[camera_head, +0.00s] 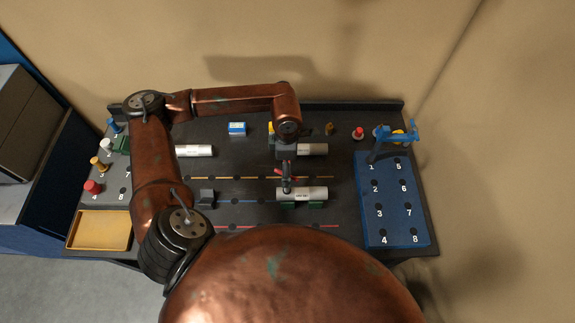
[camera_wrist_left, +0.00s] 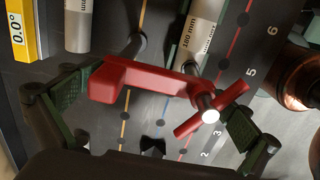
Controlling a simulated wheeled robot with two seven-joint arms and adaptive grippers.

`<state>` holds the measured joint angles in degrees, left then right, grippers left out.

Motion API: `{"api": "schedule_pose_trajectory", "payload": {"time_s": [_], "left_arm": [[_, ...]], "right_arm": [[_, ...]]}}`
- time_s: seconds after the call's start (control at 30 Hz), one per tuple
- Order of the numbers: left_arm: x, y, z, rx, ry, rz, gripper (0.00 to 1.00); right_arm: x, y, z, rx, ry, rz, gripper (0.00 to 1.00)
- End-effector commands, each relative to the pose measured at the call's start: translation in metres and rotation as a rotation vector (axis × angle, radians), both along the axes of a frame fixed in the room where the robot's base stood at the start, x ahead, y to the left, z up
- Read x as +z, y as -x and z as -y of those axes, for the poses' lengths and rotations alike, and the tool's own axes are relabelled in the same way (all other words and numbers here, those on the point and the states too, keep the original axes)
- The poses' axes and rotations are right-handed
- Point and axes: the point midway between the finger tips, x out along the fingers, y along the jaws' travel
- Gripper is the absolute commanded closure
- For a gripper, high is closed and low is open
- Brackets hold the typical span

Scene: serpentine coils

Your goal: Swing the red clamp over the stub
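The red clamp (camera_wrist_left: 150,82) lies across the middle of the left wrist view, with a red cross handle (camera_wrist_left: 210,115) at its right end. Only small red bits of it show in the head view (camera_head: 279,170). My left gripper (camera_wrist_left: 155,110) is over the clamp, its fingers wide apart on either side. It looks open; contact with the clamp is unclear. In the head view the left gripper (camera_head: 287,178) is beside a white tube (camera_head: 302,194) on green supports. A tube marked 180 mm (camera_wrist_left: 203,30) passes behind the clamp. I cannot tell which piece is the stub. My right gripper is not visible.
A blue numbered board (camera_head: 393,225) with a blue clamp (camera_head: 393,138) is at the right. Other white tubes lie at the left (camera_head: 194,151) and behind the gripper (camera_head: 313,149). A yellow tray (camera_head: 100,245) and coloured knobs (camera_head: 92,187) are at the left.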

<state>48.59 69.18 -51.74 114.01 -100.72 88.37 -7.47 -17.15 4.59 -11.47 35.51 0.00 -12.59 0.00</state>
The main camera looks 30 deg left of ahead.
Motion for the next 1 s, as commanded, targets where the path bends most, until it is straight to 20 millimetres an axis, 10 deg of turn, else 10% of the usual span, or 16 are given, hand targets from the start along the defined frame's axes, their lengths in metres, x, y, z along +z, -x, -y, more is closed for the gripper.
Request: {"api": "schedule_pose_trajectory", "payload": {"time_s": [0.7,1.0], "left_arm": [[0.109,-0.001,0.0,0.0,-0.001,0.0,0.0],[0.121,-0.001,0.001,-0.001,0.0,-0.001,0.0]], "right_arm": [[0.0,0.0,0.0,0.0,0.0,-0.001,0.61],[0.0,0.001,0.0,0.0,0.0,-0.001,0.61]]}}
